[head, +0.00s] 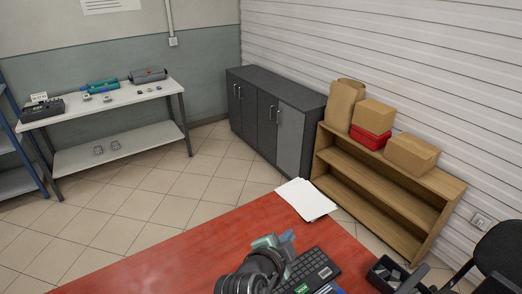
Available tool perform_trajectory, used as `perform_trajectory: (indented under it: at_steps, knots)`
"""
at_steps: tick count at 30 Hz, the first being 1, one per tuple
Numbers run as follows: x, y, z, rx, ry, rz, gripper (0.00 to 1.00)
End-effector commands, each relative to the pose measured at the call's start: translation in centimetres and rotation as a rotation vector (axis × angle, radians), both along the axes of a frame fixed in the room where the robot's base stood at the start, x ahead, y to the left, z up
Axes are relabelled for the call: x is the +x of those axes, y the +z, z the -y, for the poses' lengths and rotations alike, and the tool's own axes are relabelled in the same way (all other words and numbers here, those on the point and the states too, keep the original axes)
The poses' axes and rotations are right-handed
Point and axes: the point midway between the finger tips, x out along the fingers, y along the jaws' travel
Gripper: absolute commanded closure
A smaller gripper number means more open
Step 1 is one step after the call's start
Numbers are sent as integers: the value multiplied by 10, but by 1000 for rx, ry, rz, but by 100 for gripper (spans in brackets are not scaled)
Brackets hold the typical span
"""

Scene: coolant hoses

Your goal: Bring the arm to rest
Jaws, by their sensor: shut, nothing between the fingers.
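My arm comes up from the bottom edge of the head view, over the red table. My gripper (284,240) is at its end, grey with teal-green parts. It is shut, and I see nothing held in it. It appears above the red tabletop (180,256), just left of and beyond the black keyboard (315,270). The gap between gripper and table cannot be told. Most of the arm is out of view.
White papers (306,199) lie at the table's far corner. A black tray (386,274) and a dark chair (500,250) are at right. A wooden shelf (384,196) with boxes, dark cabinets (270,112) and a white workbench (135,97) stand beyond. The table's left part is clear.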

Motion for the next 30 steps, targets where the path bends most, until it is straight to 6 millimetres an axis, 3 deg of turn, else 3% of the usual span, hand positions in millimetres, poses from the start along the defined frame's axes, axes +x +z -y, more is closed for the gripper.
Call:
perform_trajectory:
  at_steps: [1, 6, 13, 17, 21, 24, 30]
  knots:
    - [9, 34, -3, -32, 47, 57, 100]
    - [22, 138, -16, -181, 196, 234, 100]
    - [2, 277, -30, -446, 317, 488, 100]
    - [-27, 351, -37, -621, 340, 634, 100]
    - [-72, 423, -44, -823, 325, 786, 100]
    - [-106, 464, -49, -956, 295, 879, 100]
    - [-156, 508, -56, -1132, 231, 989, 100]
